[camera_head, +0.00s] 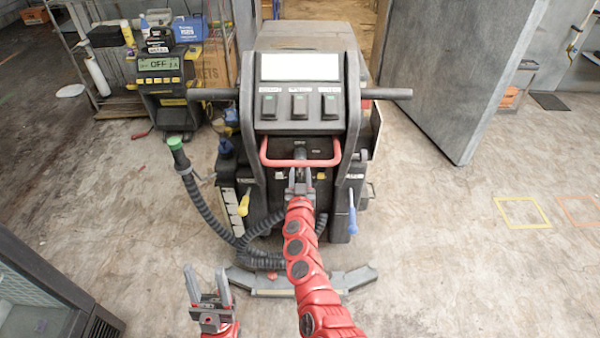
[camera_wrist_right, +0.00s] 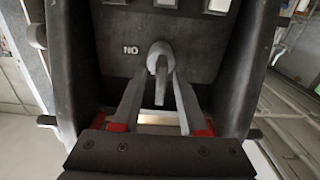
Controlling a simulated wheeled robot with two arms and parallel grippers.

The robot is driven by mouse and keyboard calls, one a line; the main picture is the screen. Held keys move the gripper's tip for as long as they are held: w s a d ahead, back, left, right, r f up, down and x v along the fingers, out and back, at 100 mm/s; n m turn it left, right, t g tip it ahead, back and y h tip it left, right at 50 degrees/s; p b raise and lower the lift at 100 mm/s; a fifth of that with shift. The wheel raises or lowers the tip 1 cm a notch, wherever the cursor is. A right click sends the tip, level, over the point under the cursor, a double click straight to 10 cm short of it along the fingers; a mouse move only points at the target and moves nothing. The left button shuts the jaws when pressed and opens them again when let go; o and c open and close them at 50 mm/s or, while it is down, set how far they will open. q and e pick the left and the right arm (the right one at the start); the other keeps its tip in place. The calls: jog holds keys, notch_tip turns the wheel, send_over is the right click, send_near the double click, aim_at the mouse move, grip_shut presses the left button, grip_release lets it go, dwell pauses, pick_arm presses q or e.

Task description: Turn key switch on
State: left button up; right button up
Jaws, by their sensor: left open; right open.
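The key switch (camera_wrist_right: 158,57) is a grey round knob with a narrow key part on the machine's dark panel, beside a white label reading "NO" in the right wrist view. My right gripper (camera_wrist_right: 160,84) is open, with one finger on each side of the key part and visible gaps to it. In the head view my right gripper (camera_head: 300,179) is at the machine's front, below the red handle bar. My left gripper (camera_head: 208,292) is open and empty, low at the lower left, away from the machine.
The floor machine (camera_head: 300,123) has several dark rocker switches, a red handle bar (camera_head: 263,152) and a ribbed hose (camera_head: 200,200). A yellow-black device (camera_head: 160,65) reading "OFF" stands behind left. A grey door (camera_head: 460,75) stands right.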

grip_shut()
jog(key=shift+m, duration=0.4)
jog(key=m, duration=0.2)
jog(key=m+b, duration=0.1)
jog(key=shift+d+f+m, duration=0.1)
jog(key=shift+f+m, duration=0.15)
jog(key=shift+m, duration=0.05)
jog(key=shift+d+f+m+b, duration=0.15)
jog(key=shift+m+b, duration=1.4)
jog(key=shift+m, duration=1.85)
jog(key=shift+d+f+m+b, duration=0.1)
jog(key=shift+m+b, duration=1.45)
jog(key=shift+m, duration=1.85)
